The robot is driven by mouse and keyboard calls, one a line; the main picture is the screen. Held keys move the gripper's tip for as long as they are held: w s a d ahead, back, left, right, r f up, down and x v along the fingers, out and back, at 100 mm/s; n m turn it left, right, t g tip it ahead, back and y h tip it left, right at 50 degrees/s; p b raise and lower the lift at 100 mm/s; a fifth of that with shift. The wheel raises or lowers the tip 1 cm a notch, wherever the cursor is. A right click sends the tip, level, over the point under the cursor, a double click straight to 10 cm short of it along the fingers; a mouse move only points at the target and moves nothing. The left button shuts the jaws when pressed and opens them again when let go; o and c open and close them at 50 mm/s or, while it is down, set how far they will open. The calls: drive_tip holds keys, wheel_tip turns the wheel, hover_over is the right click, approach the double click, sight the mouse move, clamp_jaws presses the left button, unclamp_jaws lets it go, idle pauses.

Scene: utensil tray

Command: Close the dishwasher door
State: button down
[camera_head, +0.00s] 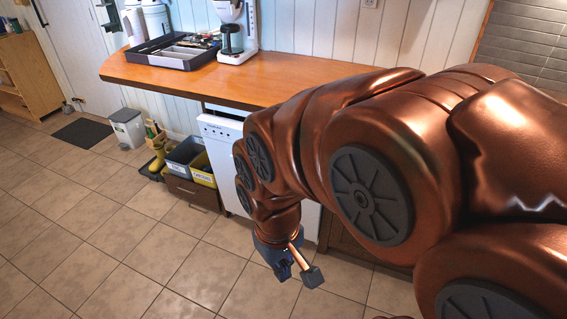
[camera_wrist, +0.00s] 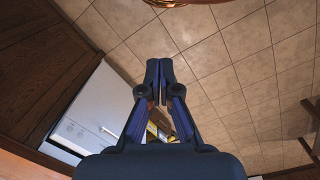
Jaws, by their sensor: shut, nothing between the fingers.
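The white dishwasher (camera_head: 222,150) stands under the wooden counter, its right part hidden behind my arm. Its door looks upright or nearly so. A pale strip shows between its top edge and the counter, and I cannot tell whether the door is fully shut. In the wrist view the dishwasher's white front (camera_wrist: 92,110) is at the left, with its control strip and handle visible. My gripper (camera_head: 284,271) hangs low in front of the dishwasher, over the tiled floor. Its fingers (camera_wrist: 159,72) are together and empty, apart from the door.
The counter (camera_head: 275,80) carries a dark utensil tray (camera_head: 158,56) and a white coffee maker (camera_head: 234,38). Left of the dishwasher are a blue bin (camera_head: 184,155), a yellow bin (camera_head: 202,170) and yellow boots (camera_head: 157,160). The floor ahead is clear.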

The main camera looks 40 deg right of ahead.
drive_tip(key=w+d+f+n+t+h+b, duration=0.25)
drive_tip(key=w+d+f+b, duration=0.3)
drive_tip(key=w+d, duration=0.4)
drive_tip(key=w+d+f+n+t+h+b, duration=0.1)
drive_tip(key=w+d+f+t+h+b, duration=0.35)
drive_tip(key=w+d, duration=0.5)
drive_tip(key=w+d+f+n+t+h+b, duration=0.1)
drive_tip(key=w+d+f+t+b, duration=0.2)
drive_tip(key=w+d+f+b, duration=0.5)
drive_tip(key=w+d+f+n+t+y+b, duration=0.4)
drive_tip(key=w+f+n+t+b, duration=0.5)
drive_tip(key=n, duration=0.3)
drive_tip(key=d+r+b+x, duration=0.1)
drive_tip(key=d+b+x, duration=0.1)
drive_tip(key=x, duration=1)
drive_tip(key=shift+d+r+b, duration=0.25)
drive_tip(key=shift+d+b, duration=0.15)
drive_tip(key=shift+b, duration=0.4)
